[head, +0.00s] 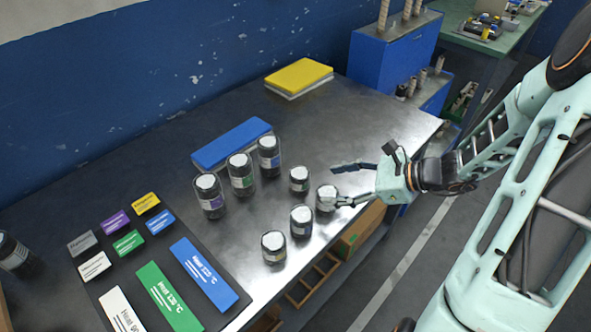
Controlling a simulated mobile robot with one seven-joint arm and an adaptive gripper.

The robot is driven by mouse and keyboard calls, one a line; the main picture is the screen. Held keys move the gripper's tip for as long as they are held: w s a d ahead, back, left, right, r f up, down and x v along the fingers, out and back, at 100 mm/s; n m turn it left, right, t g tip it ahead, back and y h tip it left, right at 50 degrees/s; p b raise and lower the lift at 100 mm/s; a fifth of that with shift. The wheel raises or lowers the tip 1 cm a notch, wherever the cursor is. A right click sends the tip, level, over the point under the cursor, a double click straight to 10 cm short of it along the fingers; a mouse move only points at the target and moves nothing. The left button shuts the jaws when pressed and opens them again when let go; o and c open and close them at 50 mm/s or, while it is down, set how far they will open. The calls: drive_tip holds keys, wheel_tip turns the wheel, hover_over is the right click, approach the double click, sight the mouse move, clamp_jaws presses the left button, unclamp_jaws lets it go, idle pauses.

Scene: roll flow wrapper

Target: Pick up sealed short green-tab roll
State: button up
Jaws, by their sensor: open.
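Several short dark rolls with pale wrapped tops stand upright on the metal table. One short roll (326,198) is at the fingertips of my gripper (337,186). The gripper is open, with one finger above and left of this roll and the other at its right side; I cannot tell whether it touches. Other short rolls stand nearby: one behind it (299,181), one in front (301,222) and one nearest the front edge (273,248). Their tab colours are too small to tell, so I cannot pick out the green-tab one.
Taller rolls with purple (211,199), green (242,180) and blue (268,161) labels stand to the left. A blue pad (230,144) and yellow pad (299,75) lie behind. Coloured label cards and strips (168,295) cover the left front. The table's (345,120) back right is clear.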

sight(303, 175)
drive_tip(key=shift+w+a+r+m+t+y, duration=0.4)
drive_tip(key=shift+w+a+m, duration=0.2)
drive_tip(key=shift+w+m, duration=0.15)
drive_tip(key=shift+w+d+f+m+t, duration=0.35)
drive_tip(key=shift+m+t, duration=0.15)
drive_tip(key=shift+m, duration=0.35)
drive_tip(key=x, duration=1)
drive_tip(key=shift+w+a+b, duration=0.15)
drive_tip(key=shift+w+b, duration=0.05)
drive_tip(key=shift+b, duration=0.2)
drive_tip(key=c, duration=1.3)
drive_tip(key=shift+c, duration=0.2)
drive_tip(key=shift+r, duration=0.1)
